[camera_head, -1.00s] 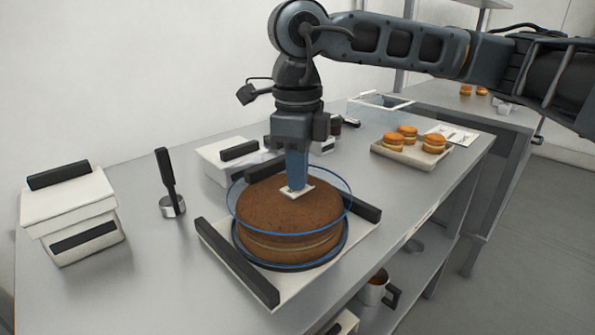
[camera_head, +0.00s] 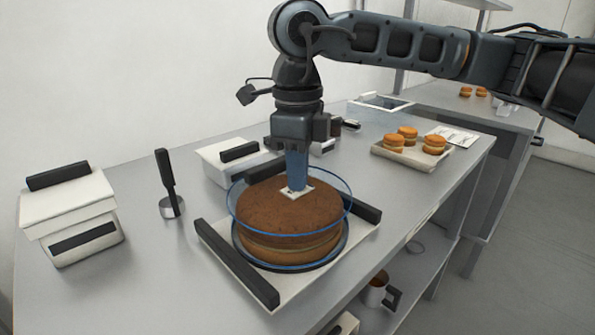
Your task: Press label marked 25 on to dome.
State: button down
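A clear dome (camera_head: 236,214) with blue edges stands over a round brown cake (camera_head: 270,235) on a white tray (camera_head: 237,262) with black handles. A small white label (camera_head: 309,190) lies flat at the dome's top, under my fingertips. A dark mark shows at its edge, but the number is too small to read. My gripper (camera_head: 297,187) points straight down, with its blue fingers together and their tips at the label. The fingers hide part of the label. I cannot tell whether the label's whole underside touches the dome.
A white lidded box (camera_head: 75,225) stands at the left, beside an upright black-handled tool (camera_head: 170,205). Another white box (camera_head: 215,165) is behind the dome. A tray of filled rounds (camera_head: 410,158) and a printed sheet (camera_head: 453,134) lie at the right. The front left counter is clear.

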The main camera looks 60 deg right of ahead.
notch_tip(320, 180, up, 8)
jog(key=p, duration=0.3)
dwell(0.7)
dwell(0.5)
